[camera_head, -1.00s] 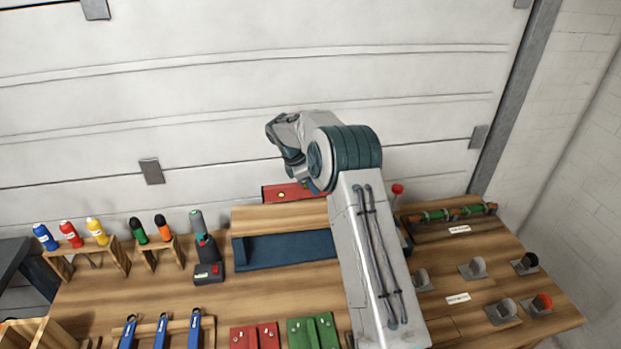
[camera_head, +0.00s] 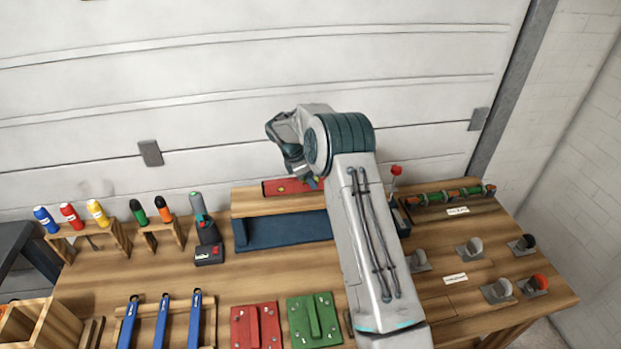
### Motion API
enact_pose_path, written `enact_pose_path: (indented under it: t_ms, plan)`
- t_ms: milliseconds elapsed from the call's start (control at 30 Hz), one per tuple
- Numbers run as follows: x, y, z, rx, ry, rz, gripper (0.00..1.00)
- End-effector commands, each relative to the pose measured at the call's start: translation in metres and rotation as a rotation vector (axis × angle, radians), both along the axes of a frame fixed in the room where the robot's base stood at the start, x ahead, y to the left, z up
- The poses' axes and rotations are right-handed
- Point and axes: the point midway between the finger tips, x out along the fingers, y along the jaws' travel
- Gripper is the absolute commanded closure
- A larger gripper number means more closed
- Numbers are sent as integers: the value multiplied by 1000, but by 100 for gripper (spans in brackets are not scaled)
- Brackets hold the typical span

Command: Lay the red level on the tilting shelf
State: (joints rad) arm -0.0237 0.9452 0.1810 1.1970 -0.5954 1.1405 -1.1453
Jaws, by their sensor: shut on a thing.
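The red level (camera_head: 280,187) lies lengthwise, left to right, at the back of the bench. My gripper (camera_head: 309,181) is shut on it near its right part; my own wrist and arm hide the fingers and the level's right end. Just below the level in the picture is a wooden board (camera_head: 265,206) with a dark blue panel (camera_head: 280,232) in front, which looks like the tilting shelf. The level overlaps the board's back edge in the picture. I cannot tell whether it touches the board. My arm hides the shelf's right end.
A cordless drill (camera_head: 205,232) stands left of the shelf. Coloured bottles (camera_head: 70,215) are in wooden racks farther left. A red-knobbed lever (camera_head: 396,172) rises right of my arm. Blue-handled tools (camera_head: 162,322) and red (camera_head: 256,326) and green (camera_head: 314,320) blocks are in front.

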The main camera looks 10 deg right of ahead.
Motion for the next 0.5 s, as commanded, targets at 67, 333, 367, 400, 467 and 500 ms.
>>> enact_pose_path:
  t_ms: [67, 333, 367, 400, 467, 500]
  plan:
    - [0, 0, 1, 0, -1, 0, 100]
    - [0, 0, -1, 0, -1, 0, 100]
    - [0, 0, -2, 0, -1, 0, 100]
    - [0, 0, -2, 0, -1, 0, 100]
    - [0, 0, -3, 0, -1, 0, 100]
    - [0, 0, -4, 0, -1, 0, 100]
